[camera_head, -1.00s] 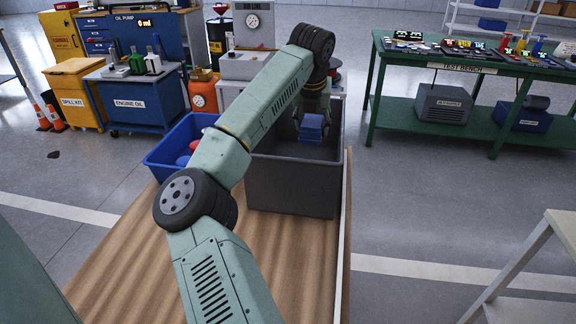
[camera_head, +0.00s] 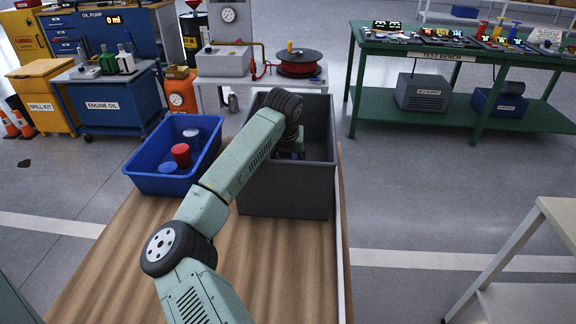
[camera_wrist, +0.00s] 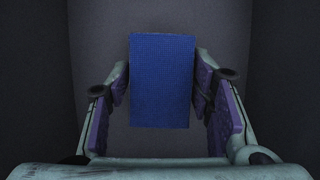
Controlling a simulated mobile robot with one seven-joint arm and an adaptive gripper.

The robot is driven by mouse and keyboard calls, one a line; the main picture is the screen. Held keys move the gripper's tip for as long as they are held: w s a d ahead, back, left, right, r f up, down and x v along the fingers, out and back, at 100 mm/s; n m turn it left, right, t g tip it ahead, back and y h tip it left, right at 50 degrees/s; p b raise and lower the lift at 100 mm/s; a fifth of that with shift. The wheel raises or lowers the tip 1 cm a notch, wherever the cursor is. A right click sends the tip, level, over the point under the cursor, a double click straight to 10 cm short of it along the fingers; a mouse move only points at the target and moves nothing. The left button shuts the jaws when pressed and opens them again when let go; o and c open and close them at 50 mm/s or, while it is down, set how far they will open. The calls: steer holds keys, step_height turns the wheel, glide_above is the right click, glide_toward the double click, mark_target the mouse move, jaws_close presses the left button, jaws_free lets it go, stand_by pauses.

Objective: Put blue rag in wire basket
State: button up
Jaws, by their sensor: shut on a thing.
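The blue rag (camera_wrist: 161,82) is a flat-sided blue block in the wrist view. My gripper (camera_wrist: 162,78) is shut on it, one purple-padded finger on each side. In the head view, my gripper (camera_head: 290,152) is down inside a deep grey bin (camera_head: 285,192), and the rag is hidden there by my arm and the bin. The wrist view shows the bin's dark walls and floor around the rag; whether the rag touches the floor I cannot tell. I see no basket with wire sides; the grey bin looks solid.
A blue bin (camera_head: 150,184) with red, blue and white items stands left of the grey bin. Both are on a wooden-topped table (camera_head: 130,260). A green test bench (camera_head: 440,50) stands at the right, with open floor before it.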

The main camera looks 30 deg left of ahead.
steer(key=shift+f, duration=1.5)
steer(key=o, duration=1)
steer(key=shift+r, duration=0.1)
steer(key=shift+o, duration=0.2)
steer(key=b+v, duration=0.2)
steer(key=v, duration=1)
steer(key=shift+w+r, duration=0.1)
steer(key=shift+r, duration=0.1)
